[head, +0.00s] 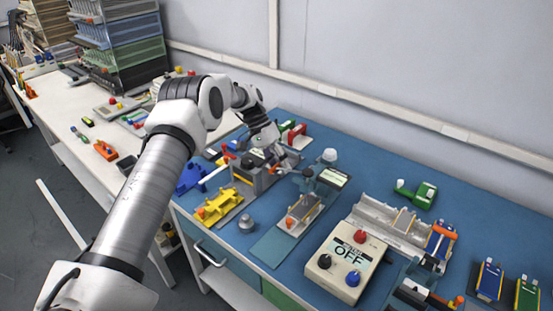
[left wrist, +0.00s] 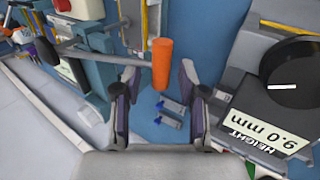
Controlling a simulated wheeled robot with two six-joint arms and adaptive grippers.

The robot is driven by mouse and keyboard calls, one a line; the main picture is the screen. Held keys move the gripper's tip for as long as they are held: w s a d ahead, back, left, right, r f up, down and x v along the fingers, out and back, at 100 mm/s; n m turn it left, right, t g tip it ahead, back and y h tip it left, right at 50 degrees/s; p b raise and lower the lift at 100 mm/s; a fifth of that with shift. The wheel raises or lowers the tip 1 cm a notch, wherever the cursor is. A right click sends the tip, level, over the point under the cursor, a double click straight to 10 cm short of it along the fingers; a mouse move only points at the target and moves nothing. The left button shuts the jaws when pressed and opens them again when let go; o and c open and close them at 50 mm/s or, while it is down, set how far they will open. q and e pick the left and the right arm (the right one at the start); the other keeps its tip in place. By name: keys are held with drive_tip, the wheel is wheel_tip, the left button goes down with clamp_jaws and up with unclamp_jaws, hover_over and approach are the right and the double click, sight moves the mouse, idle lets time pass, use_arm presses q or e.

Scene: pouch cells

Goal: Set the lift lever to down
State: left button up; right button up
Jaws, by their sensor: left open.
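An orange cylindrical handle (left wrist: 162,62) on a thin grey rod (left wrist: 105,55) shows in the left wrist view; it looks like the lift lever, though I see no label on it. In the head view a small orange part (head: 277,170) shows by the grey machine (head: 262,180), just below my left gripper (head: 272,150). In the left wrist view my left gripper (left wrist: 158,92) is open. Its two fingers stand on either side of the handle's lower end, with gaps visible. Whether the handle is within finger depth, I cannot tell. My right gripper is not in view.
A black knob (left wrist: 293,75) and a "HEIGHT 9.0 mm" display (left wrist: 262,132) stand close right of the fingers. A yellow fixture (head: 217,207), a blue fixture (head: 192,177) and a tester box reading OFF (head: 345,262) stand on the blue bench mat (head: 400,170).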

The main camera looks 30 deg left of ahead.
use_arm(q)
drive_tip(key=v, duration=1.1)
drive_tip(key=shift+r, duration=0.2)
drive_tip(key=shift+w+a, duration=0.1)
drive_tip(key=shift+a, duration=0.05)
